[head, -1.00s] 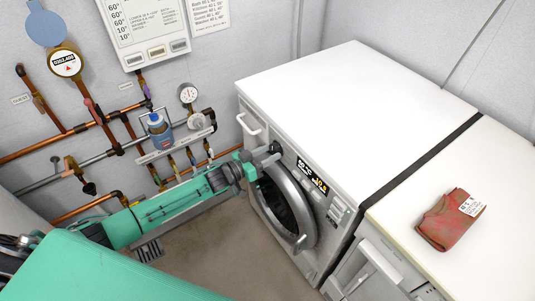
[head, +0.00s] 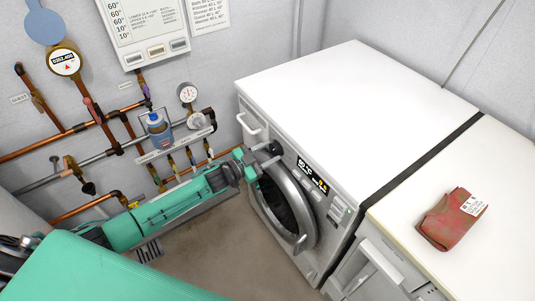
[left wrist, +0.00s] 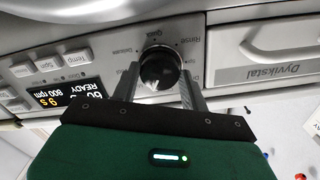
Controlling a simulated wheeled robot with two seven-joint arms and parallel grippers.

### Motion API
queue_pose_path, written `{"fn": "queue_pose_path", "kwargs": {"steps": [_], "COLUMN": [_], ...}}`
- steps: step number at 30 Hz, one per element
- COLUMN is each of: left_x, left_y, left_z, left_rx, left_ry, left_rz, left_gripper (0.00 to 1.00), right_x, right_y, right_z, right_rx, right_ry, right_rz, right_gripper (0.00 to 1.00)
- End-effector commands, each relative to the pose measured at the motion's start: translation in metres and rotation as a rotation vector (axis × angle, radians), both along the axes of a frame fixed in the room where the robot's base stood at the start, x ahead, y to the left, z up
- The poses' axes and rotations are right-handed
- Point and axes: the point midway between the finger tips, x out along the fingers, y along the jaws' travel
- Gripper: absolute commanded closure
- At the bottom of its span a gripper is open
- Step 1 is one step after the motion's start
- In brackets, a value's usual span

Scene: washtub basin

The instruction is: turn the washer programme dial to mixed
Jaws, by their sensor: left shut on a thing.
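The programme dial (left wrist: 160,70) is a dark round knob with a light pointer mark on the washer's front panel, with words printed around it. My left gripper (left wrist: 160,88) is shut on the dial, one finger on each side of it in the left wrist view. In the head view, my left gripper (head: 262,157) reaches the panel's upper left and mostly hides the dial. The white washer (head: 350,100) has a round door below the panel. Which word the pointer meets is unclear. My right gripper is not in view.
A detergent drawer (left wrist: 270,42) marked Dyvikstal is beside the dial. Copper pipes (head: 80,125) and a gauge (head: 187,93) line the left wall. A red cloth with a tag (head: 452,222) lies on the neighbouring top. The washer top is bare.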

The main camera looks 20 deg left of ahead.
Motion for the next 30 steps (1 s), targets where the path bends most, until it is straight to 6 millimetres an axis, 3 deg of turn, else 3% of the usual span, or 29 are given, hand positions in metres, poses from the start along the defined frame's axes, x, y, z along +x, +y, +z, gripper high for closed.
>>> {"fn": "queue_pose_path", "kwargs": {"steps": [5, 12, 29, 30], "left_x": [-0.0003, -0.0003, -0.0002, -0.0002], "left_y": [0.0001, 0.0003, 0.0003, 0.0003], "left_z": [-0.0009, -0.0006, -0.0006, -0.0006], "left_rx": [0.09, 0.165, 0.192, 0.192], "left_ry": [-0.07, -0.127, -0.148, -0.148], "left_rz": [0.0, -0.001, -0.001, -0.001], "left_gripper": [0.78, 0.78, 0.78, 0.52], "right_x": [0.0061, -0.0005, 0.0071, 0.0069], "right_y": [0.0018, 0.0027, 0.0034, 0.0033], "right_z": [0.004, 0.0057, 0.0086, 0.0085], "right_rx": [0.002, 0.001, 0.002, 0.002], "right_ry": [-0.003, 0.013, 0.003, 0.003], "right_rz": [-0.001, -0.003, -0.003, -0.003], "right_gripper": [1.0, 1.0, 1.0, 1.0]}}
